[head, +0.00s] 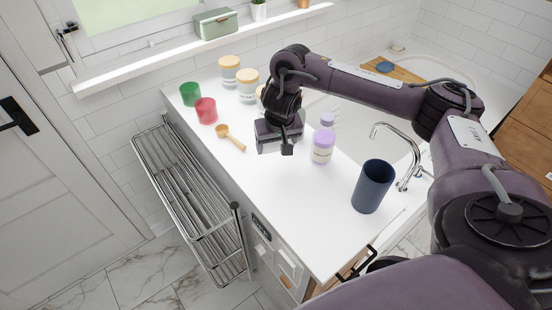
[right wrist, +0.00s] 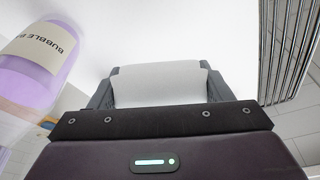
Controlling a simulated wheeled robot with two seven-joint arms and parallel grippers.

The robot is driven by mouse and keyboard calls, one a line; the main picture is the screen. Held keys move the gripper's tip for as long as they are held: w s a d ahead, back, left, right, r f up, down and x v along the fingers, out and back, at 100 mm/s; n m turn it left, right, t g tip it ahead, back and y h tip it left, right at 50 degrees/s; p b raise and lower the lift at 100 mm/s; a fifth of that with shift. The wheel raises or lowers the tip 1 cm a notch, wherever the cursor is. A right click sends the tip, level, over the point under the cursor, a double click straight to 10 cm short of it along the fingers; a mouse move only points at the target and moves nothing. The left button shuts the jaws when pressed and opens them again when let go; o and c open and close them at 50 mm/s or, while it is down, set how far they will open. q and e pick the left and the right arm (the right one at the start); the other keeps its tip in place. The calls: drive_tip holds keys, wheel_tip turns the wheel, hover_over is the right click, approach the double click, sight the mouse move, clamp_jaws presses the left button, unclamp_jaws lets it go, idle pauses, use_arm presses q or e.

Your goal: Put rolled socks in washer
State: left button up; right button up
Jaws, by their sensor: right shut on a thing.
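My right gripper (head: 272,146) is over the white counter, pointing down, and shut on a pale grey-white thing. In the right wrist view that pale thing (right wrist: 158,84) fills the space between the two dark fingers; it looks like the rolled socks, but its full shape is hidden. A white appliance front with a dark display (head: 262,224) sits under the counter's left front edge and looks like the washer. Its door cannot be made out from this angle. My left gripper is not in view.
A lilac bottle (head: 322,147) stands close right of the gripper. A navy cup (head: 372,187), wooden scoop (head: 231,138), red cup (head: 206,111), green cup (head: 190,94) and jars are on the counter (head: 300,215). A metal rack (head: 190,200) stands left, beside the counter front.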

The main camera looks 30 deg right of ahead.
drive_tip(key=x, duration=0.2)
drive_tip(key=s+x, duration=0.1)
drive_tip(key=x, duration=0.1)
drive_tip(key=shift+w+a+f, duration=0.1)
drive_tip(key=shift+a+f, duration=0.05)
drive_tip(key=shift+f, duration=0.05)
drive_tip(key=o, duration=1)
drive_tip(key=shift+f, duration=0.1)
drive_tip(key=shift+o, duration=0.2)
